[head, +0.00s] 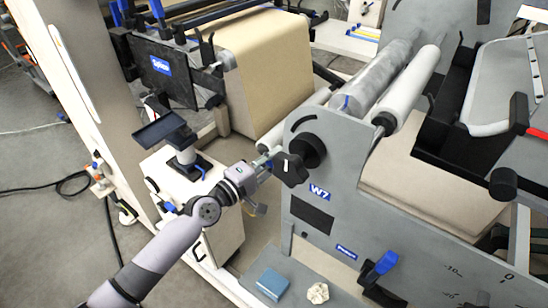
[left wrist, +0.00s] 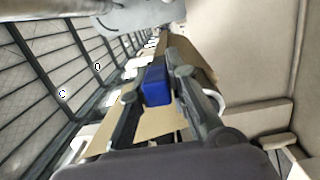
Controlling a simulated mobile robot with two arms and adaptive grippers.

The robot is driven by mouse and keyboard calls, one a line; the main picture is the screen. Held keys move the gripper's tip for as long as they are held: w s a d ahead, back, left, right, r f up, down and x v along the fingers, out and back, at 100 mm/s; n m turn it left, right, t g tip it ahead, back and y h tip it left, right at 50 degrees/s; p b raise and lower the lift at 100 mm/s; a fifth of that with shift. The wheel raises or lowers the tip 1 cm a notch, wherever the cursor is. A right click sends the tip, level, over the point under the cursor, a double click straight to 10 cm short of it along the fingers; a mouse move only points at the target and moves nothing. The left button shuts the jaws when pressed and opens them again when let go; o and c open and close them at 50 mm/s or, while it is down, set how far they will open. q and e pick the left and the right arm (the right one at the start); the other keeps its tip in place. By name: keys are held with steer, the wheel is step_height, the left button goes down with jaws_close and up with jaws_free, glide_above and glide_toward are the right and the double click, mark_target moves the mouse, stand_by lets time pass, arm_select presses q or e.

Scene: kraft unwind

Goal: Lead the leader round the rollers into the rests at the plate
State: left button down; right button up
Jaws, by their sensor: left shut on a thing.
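My left gripper (head: 268,165) is at the near side of the grey W7 frame plate (head: 325,195), next to a black star-shaped knob (head: 291,170). In the left wrist view its two dark fingers (left wrist: 158,84) are shut on a blue block (left wrist: 156,86), with brown kraft paper (left wrist: 176,58) around it. I take this to be the leader's end. In the head view the held part is hidden. The kraft web (head: 262,62) hangs from the unwinder at the back. A grey roller (head: 380,78), a white roller (head: 410,88) and a lower pale roller (head: 290,122) span behind the plate. I cannot clearly identify the rests.
A black tray on a post (head: 160,130) stands on the white cabinet (head: 215,225) left of my gripper. A blue box (head: 272,283) and a crumpled pale piece (head: 317,293) lie on the front ledge. A blue-handled clamp (head: 382,265) sits at the front.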

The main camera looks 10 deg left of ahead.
arm_select(q)
step_height(320, 180, up, 32)
steer(key=p, duration=3)
steer(key=shift+s+d+r+p, duration=0.1)
steer(key=shift+d+r+p, duration=0.1)
steer(key=shift+r+p, duration=0.5)
steer(key=shift+s+d+r+p, duration=0.15)
steer(key=shift+r+p, duration=0.3)
steer(key=shift+r, duration=0.5)
steer(key=shift+w+d+r+p, duration=0.1)
steer(key=shift+d+r+p, duration=0.15)
steer(key=shift+r+p, duration=0.45)
steer(key=shift+r, duration=0.1)
steer(key=shift+s, duration=0.1)
